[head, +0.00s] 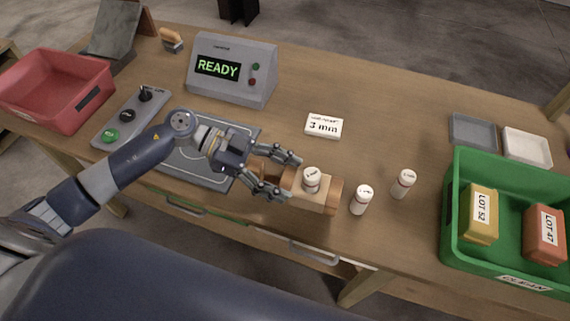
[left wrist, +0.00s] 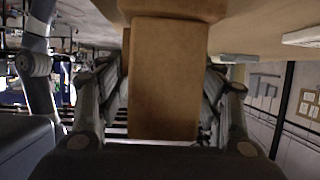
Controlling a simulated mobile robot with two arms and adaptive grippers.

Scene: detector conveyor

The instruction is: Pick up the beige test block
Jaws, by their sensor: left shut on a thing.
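The beige test block (head: 318,200) is near the front edge of the table in the head view, with browner wooden-looking parts at its ends. My left gripper (head: 282,175) comes at it from the left, with its fingers on both sides of its left end. In the left wrist view, a tan block face (left wrist: 165,80) fills the space between the fingers. The gripper is shut on the block. I cannot tell whether the block is clear of the table. My right gripper is not in view.
A white vial (head: 312,178) appears on the block; two more, one a vial (head: 362,199) and another vial (head: 404,183), stand to its right. A 3 mm card (head: 324,126) lies behind. A green crate (head: 448,230) is at the right, a READY console (head: 232,70) at the back.

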